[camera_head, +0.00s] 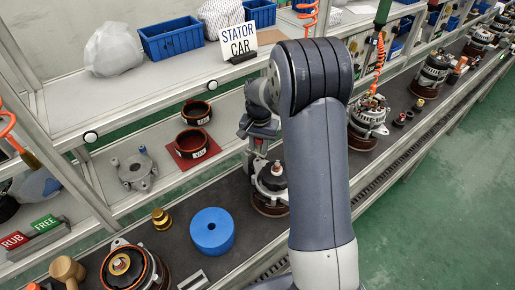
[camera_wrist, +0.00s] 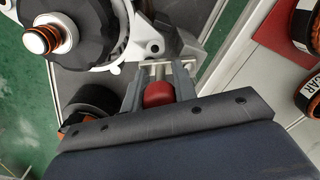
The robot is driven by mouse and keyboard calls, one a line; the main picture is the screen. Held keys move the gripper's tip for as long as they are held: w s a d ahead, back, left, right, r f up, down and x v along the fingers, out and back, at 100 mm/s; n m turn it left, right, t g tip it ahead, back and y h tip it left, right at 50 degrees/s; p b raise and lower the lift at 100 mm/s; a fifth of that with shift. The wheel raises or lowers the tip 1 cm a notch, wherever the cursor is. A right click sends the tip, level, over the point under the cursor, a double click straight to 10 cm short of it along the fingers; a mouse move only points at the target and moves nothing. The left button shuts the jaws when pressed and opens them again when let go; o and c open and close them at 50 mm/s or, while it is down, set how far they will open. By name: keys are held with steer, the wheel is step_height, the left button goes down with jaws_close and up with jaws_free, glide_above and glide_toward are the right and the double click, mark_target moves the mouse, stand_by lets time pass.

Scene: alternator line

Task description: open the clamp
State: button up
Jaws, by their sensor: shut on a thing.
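In the wrist view a red rounded grip (camera_wrist: 158,94), which looks like the clamp's handle, sits between the two fingers of my gripper (camera_wrist: 159,82). The fingers are shut on it. A pale metal piece shows just past the fingertips, beside an alternator (camera_wrist: 85,35) with a dark body and a copper-ringed shaft. In the head view my gripper (camera_head: 262,130) is above and behind that alternator (camera_head: 270,185), partly covered by my arm. The clamp itself cannot be made out in the head view.
A blue ring (camera_head: 212,231), a brass part (camera_head: 161,218) and another alternator (camera_head: 128,268) stand on the dark bench to the left. A red mat (camera_head: 177,144) with a dark ring lies behind. More alternators (camera_head: 369,115) stand along the line to the right.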

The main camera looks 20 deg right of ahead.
steer(key=n, duration=0.2)
steer(key=w+n, duration=0.1)
steer(key=d+n+b, duration=0.1)
steer(key=n, duration=0.1)
steer(key=shift+w+n, duration=0.3)
steer(key=n, duration=0.2)
steer(key=w+n, duration=0.1)
steer(key=n, duration=0.2)
steer(key=shift+w+n, duration=0.3)
steer(key=o, duration=1)
step_height(320, 180, up, 11)
steer(key=b, duration=0.1)
